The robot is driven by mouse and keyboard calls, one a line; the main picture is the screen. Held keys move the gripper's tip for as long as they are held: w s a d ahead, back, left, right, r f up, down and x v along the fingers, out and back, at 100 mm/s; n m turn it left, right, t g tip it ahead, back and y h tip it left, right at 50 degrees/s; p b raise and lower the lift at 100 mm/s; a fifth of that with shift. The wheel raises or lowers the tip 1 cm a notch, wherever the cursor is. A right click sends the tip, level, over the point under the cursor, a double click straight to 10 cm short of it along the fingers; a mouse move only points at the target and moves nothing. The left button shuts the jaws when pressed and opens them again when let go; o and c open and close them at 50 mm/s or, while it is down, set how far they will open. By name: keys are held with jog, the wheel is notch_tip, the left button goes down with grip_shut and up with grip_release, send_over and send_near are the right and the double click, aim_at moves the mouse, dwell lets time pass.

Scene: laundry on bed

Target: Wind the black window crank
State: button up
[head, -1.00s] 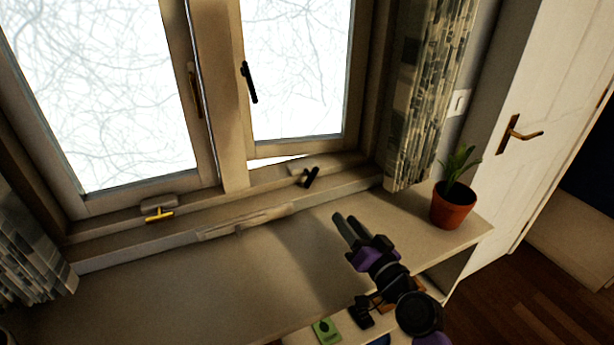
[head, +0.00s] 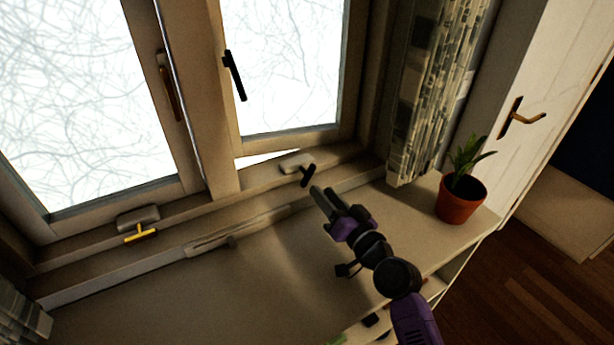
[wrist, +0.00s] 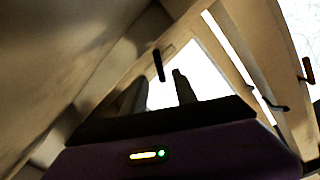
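The black window crank (head: 307,175) sits on the lower frame of the right window, its short handle tilted. It also shows in the wrist view (wrist: 158,66), ahead of my fingers and between their tips. My gripper (head: 322,199) is just below and right of the crank in the head view, seemingly a little short of it. In the wrist view my gripper (wrist: 162,86) has its two fingers apart with nothing between them. The right window (head: 290,70) stands slightly ajar at its bottom edge.
A yellow crank (head: 140,233) sits under the left window. A black handle (head: 234,75) is on the right window's frame. A potted plant (head: 460,200) and a curtain (head: 438,90) stand to the right. The sill top (head: 200,290) is mostly clear.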

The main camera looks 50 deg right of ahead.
aim_at(309, 177)
jog(key=p+x, duration=0.1)
jog(key=x, duration=0.4)
jog(key=shift+w+d+r, duration=0.1)
jog(key=shift+w+d, duration=0.2)
jog(key=shift+w, duration=0.3)
jog(key=shift+w+a, duration=0.15)
jog(key=shift+w, duration=0.3)
grip_shut()
jog(key=shift+s, duration=0.2)
